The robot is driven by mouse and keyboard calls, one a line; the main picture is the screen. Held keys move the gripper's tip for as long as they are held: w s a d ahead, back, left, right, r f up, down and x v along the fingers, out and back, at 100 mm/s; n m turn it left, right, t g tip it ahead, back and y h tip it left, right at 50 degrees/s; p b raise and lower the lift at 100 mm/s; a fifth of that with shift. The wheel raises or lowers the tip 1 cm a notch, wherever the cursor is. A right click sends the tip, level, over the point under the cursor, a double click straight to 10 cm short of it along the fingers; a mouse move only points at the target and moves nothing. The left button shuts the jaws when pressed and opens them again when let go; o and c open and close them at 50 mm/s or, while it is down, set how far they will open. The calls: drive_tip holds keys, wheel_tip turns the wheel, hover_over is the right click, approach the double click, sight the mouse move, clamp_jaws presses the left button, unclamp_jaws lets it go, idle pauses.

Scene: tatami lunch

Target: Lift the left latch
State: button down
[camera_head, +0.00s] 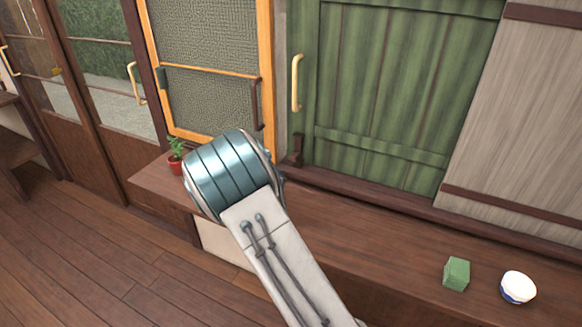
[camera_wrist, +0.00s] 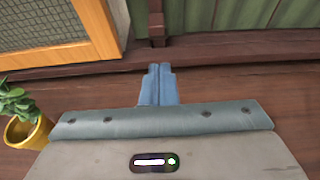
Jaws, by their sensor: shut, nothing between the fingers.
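A small dark brown latch (camera_head: 297,150) sits at the lower left corner of the green shutter (camera_head: 385,90), just above the dark sill. In the wrist view the latch (camera_wrist: 156,25) stands upright ahead of my gripper, nearly in line with it. My gripper (camera_wrist: 160,70) has its blue-grey fingers together and empty. The fingertips are over the front of the sill, apart from the latch. In the head view my own arm hides the fingers. The latch's lower part meets the sill; whether it is engaged I cannot tell.
An orange-framed screen (camera_head: 207,70) with a dark handle stands left of the shutter. A potted plant (camera_head: 177,157) is on the ledge close to my gripper's left. A green block (camera_head: 456,273) and a white-and-blue bowl (camera_head: 518,287) sit at the right; the ledge between is clear.

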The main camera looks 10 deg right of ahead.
sight(296, 158)
drive_tip(key=shift+d, duration=0.1)
drive_tip(key=p+x, duration=0.2)
drive_tip(key=x, duration=0.8)
idle(0.3)
